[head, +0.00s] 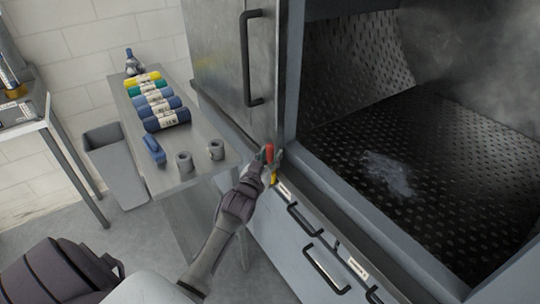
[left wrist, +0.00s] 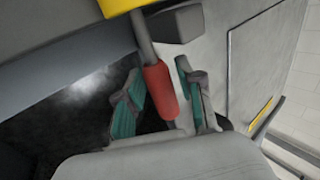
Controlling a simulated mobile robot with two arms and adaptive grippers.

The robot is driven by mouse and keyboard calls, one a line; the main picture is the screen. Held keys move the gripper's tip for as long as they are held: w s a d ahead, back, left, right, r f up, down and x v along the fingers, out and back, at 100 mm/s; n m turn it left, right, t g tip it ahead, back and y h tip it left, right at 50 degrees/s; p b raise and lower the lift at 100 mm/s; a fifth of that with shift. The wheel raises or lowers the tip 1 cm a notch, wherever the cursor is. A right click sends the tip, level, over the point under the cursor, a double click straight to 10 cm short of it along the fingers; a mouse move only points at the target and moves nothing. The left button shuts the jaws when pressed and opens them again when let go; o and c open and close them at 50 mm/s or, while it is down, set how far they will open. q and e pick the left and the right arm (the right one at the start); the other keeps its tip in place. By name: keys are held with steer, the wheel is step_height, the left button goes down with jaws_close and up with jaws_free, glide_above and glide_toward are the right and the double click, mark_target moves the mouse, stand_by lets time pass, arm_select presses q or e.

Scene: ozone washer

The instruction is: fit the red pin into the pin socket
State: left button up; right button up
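The red pin shows its red handle (head: 269,152) between the fingers of my left gripper (head: 267,158), at the washer's front edge near the door. In the left wrist view the handle (left wrist: 160,90) stands between the two teal-padded fingers of that gripper (left wrist: 161,103). A gap shows on the handle's right side, so the fingers look open around it. The pin's grey rod runs to a yellow part (left wrist: 122,4), likely the pin socket, which also shows just below the gripper in the head view (head: 274,178). How deep the rod sits is not clear. My right gripper is out of view.
The open washer chamber (head: 430,150) is at right, its steel door (head: 228,62) swung left. A metal table (head: 200,168) holds several rolled cloths (head: 157,101), two grey cylinders (head: 185,161) and a blue item (head: 154,150). A grey bin (head: 114,165) stands left. Drawer handles (head: 326,268) protrude below.

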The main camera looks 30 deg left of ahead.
arm_select(q)
steer(key=shift+o, duration=0.6)
steer(key=shift+s, duration=0.2)
steer(key=v, duration=1.1)
steer(key=shift+s, duration=0.3)
